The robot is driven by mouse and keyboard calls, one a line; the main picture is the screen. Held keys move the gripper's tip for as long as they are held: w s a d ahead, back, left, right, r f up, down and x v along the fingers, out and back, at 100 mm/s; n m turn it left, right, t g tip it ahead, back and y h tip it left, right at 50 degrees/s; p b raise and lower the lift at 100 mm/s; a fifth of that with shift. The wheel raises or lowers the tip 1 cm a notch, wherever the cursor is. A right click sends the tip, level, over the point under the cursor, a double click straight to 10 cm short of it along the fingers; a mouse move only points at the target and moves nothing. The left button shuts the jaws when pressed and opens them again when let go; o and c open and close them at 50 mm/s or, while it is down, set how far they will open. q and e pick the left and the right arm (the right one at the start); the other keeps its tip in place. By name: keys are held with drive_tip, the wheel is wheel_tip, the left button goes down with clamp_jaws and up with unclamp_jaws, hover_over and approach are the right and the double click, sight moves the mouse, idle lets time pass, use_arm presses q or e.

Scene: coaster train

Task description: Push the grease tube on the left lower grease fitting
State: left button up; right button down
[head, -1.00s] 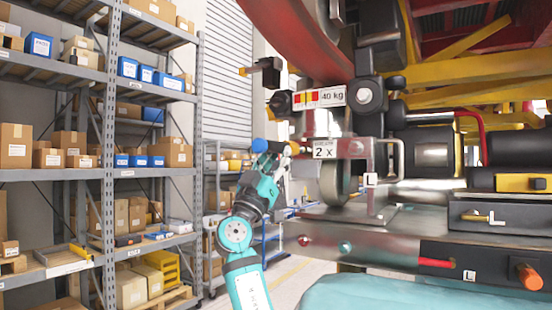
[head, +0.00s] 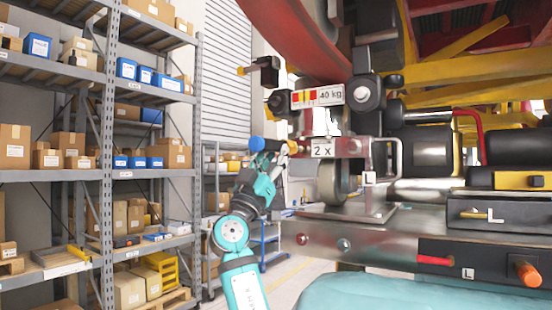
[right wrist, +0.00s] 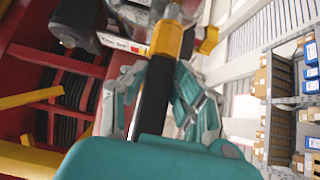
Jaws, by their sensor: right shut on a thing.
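The grease tube (head: 274,145) is a short, roughly level cylinder with a blue left end, a dark middle and a yellow right tip. My right gripper (head: 268,158), teal and grey, is shut on it from below. The yellow tip points right, at the train beside the "2 x" label (head: 322,151). The grease fitting there is too small to make out, so I cannot tell whether the tip touches it. In the right wrist view, a black bar (right wrist: 155,95) and a yellow block stand between the teal fingers. My left gripper is not in view.
The coaster train's wheel assembly, with a pale wheel (head: 333,183) and a "40 kg" label (head: 317,97), fills the right. A black bracket with a yellow tip (head: 262,71) juts out above the tube. Shelves (head: 107,173) with boxes stand left; the floor between shows free room.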

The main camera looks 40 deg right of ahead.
sight(260, 151)
drive_tip(key=shift+s+a+b, duration=0.35)
drive_tip(key=shift+a, duration=0.55)
drive_tip(key=shift+s+a+b, duration=0.3)
drive_tip(key=shift+s+a, duration=0.05)
drive_tip(key=shift+a, duration=0.55)
drive_tip(key=shift+s+a+b, duration=0.35)
drive_tip(key=shift+a, duration=0.65)
drive_tip(key=shift+s+r, duration=0.1)
